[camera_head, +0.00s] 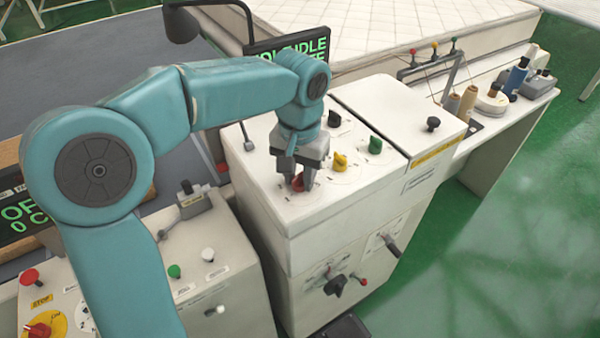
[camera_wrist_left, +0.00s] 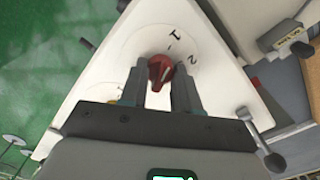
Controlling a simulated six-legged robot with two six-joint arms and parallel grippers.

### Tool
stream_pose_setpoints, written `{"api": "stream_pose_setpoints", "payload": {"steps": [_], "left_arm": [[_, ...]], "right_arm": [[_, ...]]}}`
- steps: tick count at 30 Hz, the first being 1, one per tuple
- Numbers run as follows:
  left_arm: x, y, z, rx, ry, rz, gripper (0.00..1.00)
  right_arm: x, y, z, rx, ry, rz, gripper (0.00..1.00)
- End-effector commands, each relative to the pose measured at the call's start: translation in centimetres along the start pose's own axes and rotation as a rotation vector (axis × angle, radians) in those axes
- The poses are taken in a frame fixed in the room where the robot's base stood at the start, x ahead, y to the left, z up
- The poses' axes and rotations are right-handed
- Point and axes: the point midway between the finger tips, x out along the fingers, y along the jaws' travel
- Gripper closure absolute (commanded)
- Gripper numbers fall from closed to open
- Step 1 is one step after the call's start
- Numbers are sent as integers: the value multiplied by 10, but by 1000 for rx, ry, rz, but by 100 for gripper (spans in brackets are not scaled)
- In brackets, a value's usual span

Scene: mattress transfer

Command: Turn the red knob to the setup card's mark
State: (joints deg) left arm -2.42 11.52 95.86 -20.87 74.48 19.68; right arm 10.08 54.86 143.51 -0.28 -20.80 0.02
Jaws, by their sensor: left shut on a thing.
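The red knob (camera_head: 297,184) sits on the white top of the machine cabinet, partly hidden by my fingers. My left gripper (camera_head: 301,170) comes down from above with its fingers on either side of the knob, shut on it. In the left wrist view the red knob (camera_wrist_left: 160,72) shows between the two dark fingers of my gripper (camera_wrist_left: 163,88). A pale pointer line is on the knob, and dial marks "1" and "2" show on the ring beyond it. The setup card cannot be made out. My right gripper is not in view.
Yellow (camera_head: 340,161), green (camera_head: 375,144) and black (camera_head: 334,118) knobs stand close to my gripper on the same top. A black knob (camera_head: 433,124) is on the panel at right. A control box with a red button (camera_head: 29,277) is at lower left. Green floor is clear at right.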

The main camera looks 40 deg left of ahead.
Motion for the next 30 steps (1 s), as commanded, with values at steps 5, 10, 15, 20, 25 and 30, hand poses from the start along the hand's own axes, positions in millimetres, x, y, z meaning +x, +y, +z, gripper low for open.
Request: {"api": "stream_pose_setpoints", "payload": {"steps": [5, 10, 15, 20, 25, 30], "left_arm": [[-2, -1, 0, -2, 4, 0, 56], [-1, 0, 0, -1, 2, 0, 43], [-2, 0, 0, 0, 1, 0, 43], [-18, 0, -1, 0, 4, 2, 43], [-60, 0, 0, -1, 8, 3, 43], [-107, 0, 0, 0, 6, 2, 43]], "right_arm": [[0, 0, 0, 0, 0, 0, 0], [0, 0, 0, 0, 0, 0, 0], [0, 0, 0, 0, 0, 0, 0], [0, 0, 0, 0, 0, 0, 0], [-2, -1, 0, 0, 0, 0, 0], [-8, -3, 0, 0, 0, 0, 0]]}}
